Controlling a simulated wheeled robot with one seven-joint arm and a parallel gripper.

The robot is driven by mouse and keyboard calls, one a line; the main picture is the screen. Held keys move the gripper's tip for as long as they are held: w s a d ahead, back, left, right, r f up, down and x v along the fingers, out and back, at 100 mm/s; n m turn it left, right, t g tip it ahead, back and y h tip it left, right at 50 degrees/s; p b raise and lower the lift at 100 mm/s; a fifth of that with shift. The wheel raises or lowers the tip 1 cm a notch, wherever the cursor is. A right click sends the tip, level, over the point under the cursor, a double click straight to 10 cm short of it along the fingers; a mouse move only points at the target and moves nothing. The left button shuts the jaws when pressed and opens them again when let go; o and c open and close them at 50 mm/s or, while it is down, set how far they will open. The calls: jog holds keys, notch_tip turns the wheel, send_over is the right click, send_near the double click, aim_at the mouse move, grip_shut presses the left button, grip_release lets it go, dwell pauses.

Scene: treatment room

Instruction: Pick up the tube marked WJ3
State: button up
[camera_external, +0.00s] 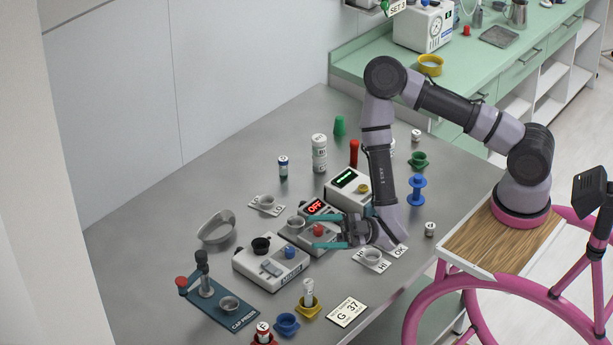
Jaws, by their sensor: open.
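I cannot read the mark WJ3 on any tube. A white tube (308,289) stands upright in a yellow holder (310,310) at the table's front. My gripper (316,237) has teal fingers pointing left and spread apart. It is open and appears empty, low over the middle of the table beside a grey device with a red button. It is apart from these tubes.
White stacked containers (319,153), a red cylinder (353,153) and a blue spool (417,190) stand farther back. The table (170,235) is clear at far left.

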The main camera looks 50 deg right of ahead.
aim_at(308, 295)
notch_tip(308, 295, down, 17)
jog(key=s+d+m+t+h, duration=0.1)
jog(key=m+t+h, duration=0.4)
jog(key=m+h, duration=0.6)
jog(key=w+a+y, duration=0.1)
jog(key=w+a, duration=0.1)
jog(key=w+a+m+y, duration=0.1)
jog(key=w+a, duration=0.2)
jog(key=shift+f+m, duration=0.1)
jog(key=shift+m, duration=0.2)
grip_shut()
